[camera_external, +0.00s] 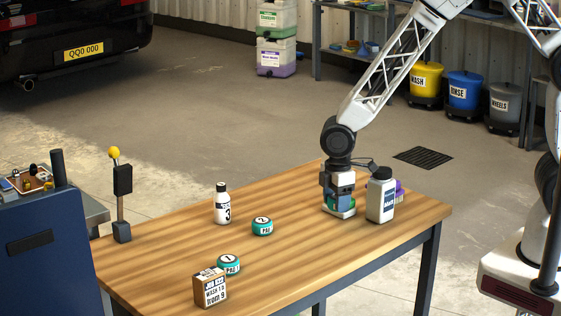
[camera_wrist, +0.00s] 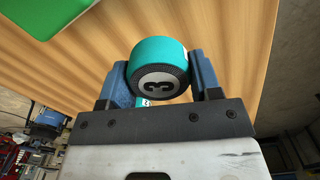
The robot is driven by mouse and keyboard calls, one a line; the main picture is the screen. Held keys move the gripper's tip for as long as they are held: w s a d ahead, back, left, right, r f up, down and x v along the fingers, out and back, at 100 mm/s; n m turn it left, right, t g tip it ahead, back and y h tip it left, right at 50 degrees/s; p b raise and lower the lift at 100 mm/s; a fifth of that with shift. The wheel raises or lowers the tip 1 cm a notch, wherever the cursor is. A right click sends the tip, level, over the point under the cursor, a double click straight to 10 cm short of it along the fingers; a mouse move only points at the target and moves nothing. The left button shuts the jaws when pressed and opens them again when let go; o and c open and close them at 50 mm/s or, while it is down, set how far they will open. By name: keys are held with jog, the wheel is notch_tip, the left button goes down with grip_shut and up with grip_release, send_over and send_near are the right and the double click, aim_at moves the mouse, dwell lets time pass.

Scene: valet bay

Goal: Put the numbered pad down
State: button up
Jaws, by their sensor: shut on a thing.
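My gripper (camera_wrist: 168,75) is shut on a teal round pad (camera_wrist: 158,52) with a dark end marked 3, held between its blue fingers. In the external view my gripper (camera_external: 340,205) is low over the right part of the wooden table (camera_external: 300,250), and the held pad is mostly hidden there. I cannot tell whether the pad touches the table. Two similar teal pads stand on the table: pad 2 (camera_external: 262,227) near the middle and pad 1 (camera_external: 229,265) nearer the front.
A white bottle with a dark cap (camera_external: 381,197) stands close right of my gripper, with a purple thing (camera_external: 398,188) behind it. A bottle marked 3 (camera_external: 222,205) and a printed block (camera_external: 210,287) stand further left. Bare wood lies between my gripper and pad 2.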

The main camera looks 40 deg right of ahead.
jog(key=w+d, duration=0.3)
jog(key=w+d+r+m, duration=0.1)
jog(key=w+d, duration=0.2)
jog(key=w+d+m, duration=0.1)
jog(key=w+d, duration=0.2)
jog(key=shift+w+d+r, duration=0.4)
jog(key=w+d+r+m, duration=0.1)
jog(key=w+d, duration=0.5)
jog(key=d, duration=0.4)
jog(key=shift+w+d+r+m, duration=0.15)
jog(key=shift+w+r+m, duration=0.2)
jog(key=shift+r+m, duration=0.05)
jog(key=shift+f, duration=0.1)
jog(key=shift+f, duration=3.05)
jog(key=shift+f, duration=1.9)
jog(key=shift+f, duration=0.1)
jog(key=o, duration=0.9)
